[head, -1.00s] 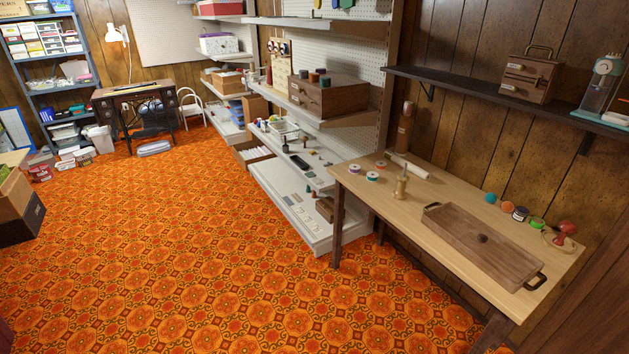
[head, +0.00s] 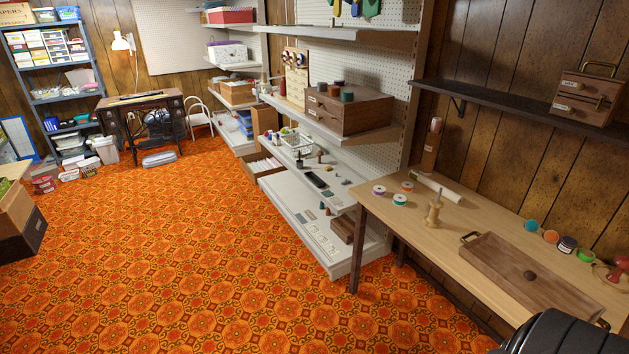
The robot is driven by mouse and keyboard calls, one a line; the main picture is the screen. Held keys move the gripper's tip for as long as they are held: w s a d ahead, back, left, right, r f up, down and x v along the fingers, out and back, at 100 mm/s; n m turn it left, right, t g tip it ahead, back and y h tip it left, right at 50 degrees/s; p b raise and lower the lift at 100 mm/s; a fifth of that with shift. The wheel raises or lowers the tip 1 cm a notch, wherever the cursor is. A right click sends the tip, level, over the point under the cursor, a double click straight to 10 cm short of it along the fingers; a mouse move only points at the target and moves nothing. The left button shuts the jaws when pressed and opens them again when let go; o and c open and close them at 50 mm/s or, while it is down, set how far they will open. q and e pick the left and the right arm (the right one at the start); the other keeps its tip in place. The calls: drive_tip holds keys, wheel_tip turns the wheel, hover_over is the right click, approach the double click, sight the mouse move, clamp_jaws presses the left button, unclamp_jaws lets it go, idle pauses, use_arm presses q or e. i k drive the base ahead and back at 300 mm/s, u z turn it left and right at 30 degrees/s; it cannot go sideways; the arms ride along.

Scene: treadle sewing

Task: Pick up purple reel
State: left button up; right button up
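The purple reel (head: 379,190), a small white-rimmed reel with a purple band, stands on the wooden table (head: 455,215) near its far left corner. An orange reel (head: 407,186) stands to its right and a green-teal reel (head: 400,200) stands just in front and to the right. The three reels look apart from each other. Nothing covers the purple reel. A black part of my own arm shows at the bottom right. Neither gripper can be seen.
A wooden spindle stand (head: 434,212) and a white roll (head: 436,188) are right of the reels. A wooden tray (head: 515,272) and several colored spools lie along the table. The patterned carpet (head: 200,260) is clear.

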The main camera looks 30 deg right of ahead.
sight(379, 190)
drive_tip(key=u, duration=0.4)
drive_tip(key=i, duration=1.45)
drive_tip(key=z, duration=0.4)
drive_tip(key=i, duration=0.9)
drive_tip(key=z, duration=1.45)
drive_tip(key=i, duration=0.45)
drive_tip(key=z, duration=0.4)
